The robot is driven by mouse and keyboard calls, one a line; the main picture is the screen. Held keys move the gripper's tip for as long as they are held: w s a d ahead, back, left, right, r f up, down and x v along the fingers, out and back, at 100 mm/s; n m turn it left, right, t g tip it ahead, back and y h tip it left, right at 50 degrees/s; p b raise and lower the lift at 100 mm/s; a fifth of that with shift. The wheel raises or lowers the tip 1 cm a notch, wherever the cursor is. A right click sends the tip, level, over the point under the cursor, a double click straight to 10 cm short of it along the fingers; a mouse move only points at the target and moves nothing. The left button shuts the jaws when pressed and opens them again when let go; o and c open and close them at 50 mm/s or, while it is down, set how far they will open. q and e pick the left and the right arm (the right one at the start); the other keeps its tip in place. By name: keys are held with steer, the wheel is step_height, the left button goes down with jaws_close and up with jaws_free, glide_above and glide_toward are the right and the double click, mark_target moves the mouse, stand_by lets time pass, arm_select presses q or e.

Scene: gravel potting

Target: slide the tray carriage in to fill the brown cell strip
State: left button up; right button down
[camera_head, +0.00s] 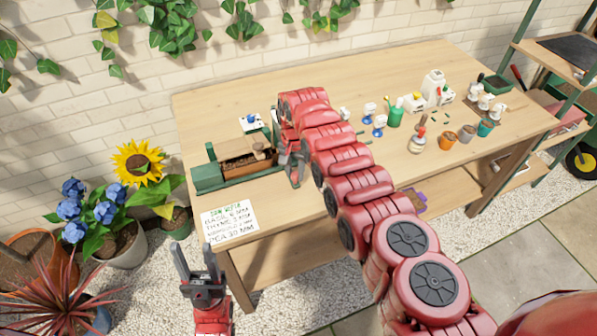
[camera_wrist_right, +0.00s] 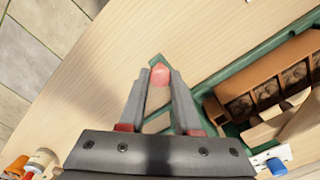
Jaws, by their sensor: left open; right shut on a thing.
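The brown cell strip (camera_head: 236,170) lies in the green tray carriage (camera_head: 208,178) at the left of the bench. In the right wrist view the strip (camera_wrist_right: 250,98) shows several dark-filled cells, and the green frame (camera_wrist_right: 237,70) runs beside it. My right gripper (camera_head: 293,178) is at the right end of the carriage. A tan wooden piece (camera_head: 259,149) covers part of the strip. My left gripper (camera_head: 193,252) is open and empty, in front of the bench.
A handwritten sign (camera_head: 229,223) is at the bench's front left. Small pots (camera_head: 447,139), bottles and a white dispenser (camera_head: 434,86) stand to the right. My right arm hides the bench's middle. Potted flowers (camera_head: 120,240) stand left of the bench.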

steer(key=c, duration=0.6)
jaws_free()
steer(key=shift+r, duration=0.1)
steer(key=shift+r, duration=0.3)
step_height(320, 180, up, 17)
steer(key=b, duration=0.3)
steer(key=shift+f, duration=0.15)
steer(key=shift+f, duration=0.1)
